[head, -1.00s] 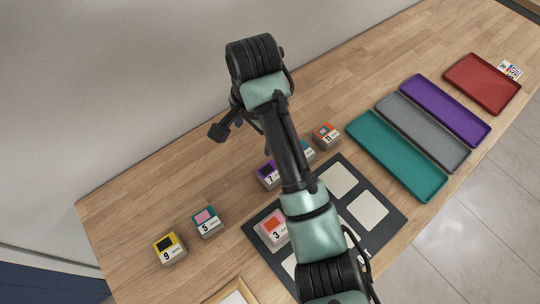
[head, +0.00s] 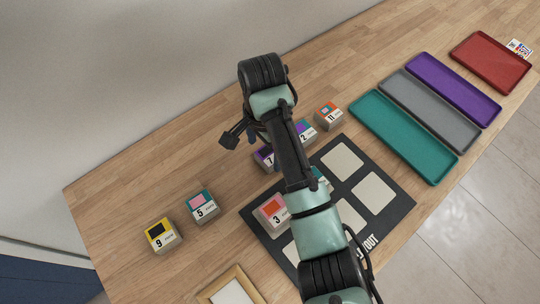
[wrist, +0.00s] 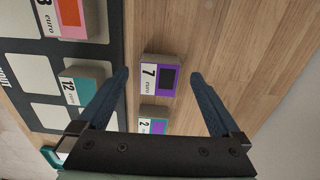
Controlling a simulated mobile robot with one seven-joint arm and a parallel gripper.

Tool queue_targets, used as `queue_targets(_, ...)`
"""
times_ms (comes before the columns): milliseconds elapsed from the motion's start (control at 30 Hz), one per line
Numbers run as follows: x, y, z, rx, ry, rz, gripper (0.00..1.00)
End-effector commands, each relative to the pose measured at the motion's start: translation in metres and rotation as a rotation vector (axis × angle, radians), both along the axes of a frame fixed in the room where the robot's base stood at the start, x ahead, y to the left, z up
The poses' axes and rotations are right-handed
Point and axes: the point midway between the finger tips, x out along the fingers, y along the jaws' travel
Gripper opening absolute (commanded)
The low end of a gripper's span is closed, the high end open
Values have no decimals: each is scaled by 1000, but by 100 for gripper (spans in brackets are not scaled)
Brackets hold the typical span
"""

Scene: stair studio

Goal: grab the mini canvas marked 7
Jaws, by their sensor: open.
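The mini canvas marked 7 (wrist: 160,76) is a small block with a purple and dark picture. In the wrist view it lies on the wood between and beyond my two open fingers, apart from both. In the head view the canvas 7 (head: 263,157) is partly hidden behind my arm. My gripper (wrist: 162,82) is open and empty above the table. In the head view its fingers (head: 252,138) are mostly hidden by my arm. Canvas 2 (wrist: 153,124), purple and teal, lies just nearer than canvas 7, close to my gripper's base.
Canvas 12 (wrist: 84,84) and canvas 3 (head: 273,213) sit on the dark layout mat (head: 398,207). Canvases 5 (head: 203,207), 9 (head: 162,236) and 11 (head: 328,115) stand on the wood. Teal (head: 404,137), grey, purple and red trays lie right. A frame (head: 232,287) lies at the front.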

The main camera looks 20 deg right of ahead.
Motion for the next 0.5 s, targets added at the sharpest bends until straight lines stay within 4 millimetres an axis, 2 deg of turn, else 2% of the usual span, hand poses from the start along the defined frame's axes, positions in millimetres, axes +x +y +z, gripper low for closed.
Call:
queue_targets(200, -1, -1, -33, 1, 3, 0, 100)
queue_targets(500, 0, -1, -40, 1, 0, 0, 100)
